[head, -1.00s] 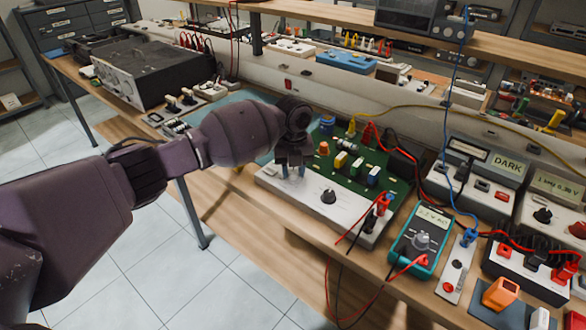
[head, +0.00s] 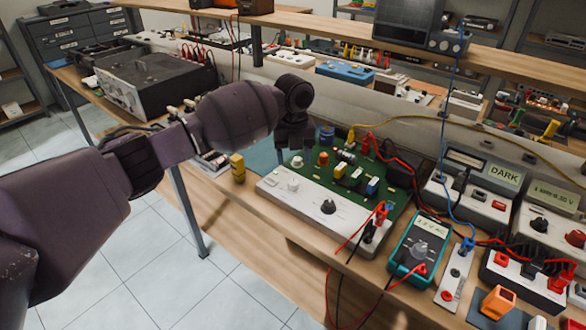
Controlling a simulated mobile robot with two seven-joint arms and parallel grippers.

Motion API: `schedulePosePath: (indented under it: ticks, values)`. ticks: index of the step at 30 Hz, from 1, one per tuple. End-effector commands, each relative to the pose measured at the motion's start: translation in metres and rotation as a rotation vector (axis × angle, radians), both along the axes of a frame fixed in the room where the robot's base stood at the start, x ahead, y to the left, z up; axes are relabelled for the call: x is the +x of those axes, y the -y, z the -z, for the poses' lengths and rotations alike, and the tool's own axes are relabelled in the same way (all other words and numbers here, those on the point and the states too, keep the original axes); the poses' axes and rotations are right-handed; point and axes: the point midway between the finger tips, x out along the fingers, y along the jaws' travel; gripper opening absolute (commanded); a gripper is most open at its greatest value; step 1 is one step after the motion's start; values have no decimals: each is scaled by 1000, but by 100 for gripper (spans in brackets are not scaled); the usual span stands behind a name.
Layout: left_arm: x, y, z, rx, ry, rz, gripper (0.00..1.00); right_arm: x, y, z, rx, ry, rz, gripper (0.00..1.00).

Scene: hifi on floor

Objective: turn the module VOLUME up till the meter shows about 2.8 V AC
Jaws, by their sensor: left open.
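The module (head: 312,207) is a green circuit board behind a white front panel on the bench. The teal meter (head: 418,245) lies to the right of the module. Its screen (head: 431,226) is lit, but its digits are too small to read surely. My left gripper (head: 294,148) is open and empty, above and behind the pale knob, apart from it. My right gripper is not in view.
Red and black leads (head: 352,240) run from the module's right end to the meter and hang past the bench edge. Boxed instruments (head: 475,190) and an orange block (head: 498,301) crowd the right.

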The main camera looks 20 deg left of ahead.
Motion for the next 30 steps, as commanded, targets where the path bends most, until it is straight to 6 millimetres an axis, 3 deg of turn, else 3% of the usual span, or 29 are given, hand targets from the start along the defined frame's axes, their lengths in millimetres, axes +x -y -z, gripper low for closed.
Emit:
schedulePosePath:
  ticks: [3, 9, 24, 30]
  values:
    - [0, 0, -17, 0, 2, -1, 59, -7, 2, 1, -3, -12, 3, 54]
    - [0, 0, -27, 0, -1, 0, 59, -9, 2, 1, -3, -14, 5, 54]
    - [0, 0, -28, 0, -1, -14, 59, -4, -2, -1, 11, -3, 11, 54]
    - [10, 5, -28, -38, 60, -220, 59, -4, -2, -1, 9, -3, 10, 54]
